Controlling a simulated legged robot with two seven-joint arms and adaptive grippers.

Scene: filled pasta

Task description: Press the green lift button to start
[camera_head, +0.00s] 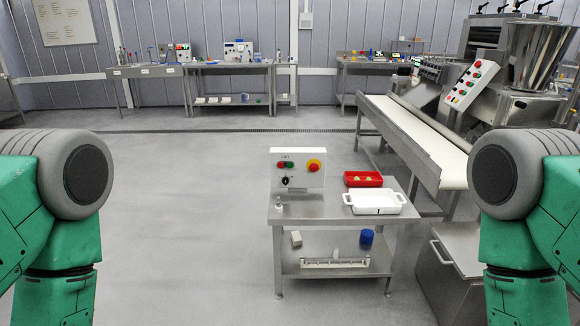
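A white control box (298,168) stands at the left of a small steel table (338,209). On its face a green button (290,164) sits just right of a red button (281,164). A larger red stop knob on a yellow base (314,166) is at the right of the face, and a black selector (286,181) is below. Small lettering above the buttons is too small to read for certain. My green arms show only their upper parts at the left and right edges. Neither gripper is in view, and nothing touches the box.
On the table, a red tray (363,178) holds small pieces behind a white dish (357,202). A blue container (366,238) is on the lower shelf. A conveyor (424,137) and a machine stand at the right. The floor left of the table is clear.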

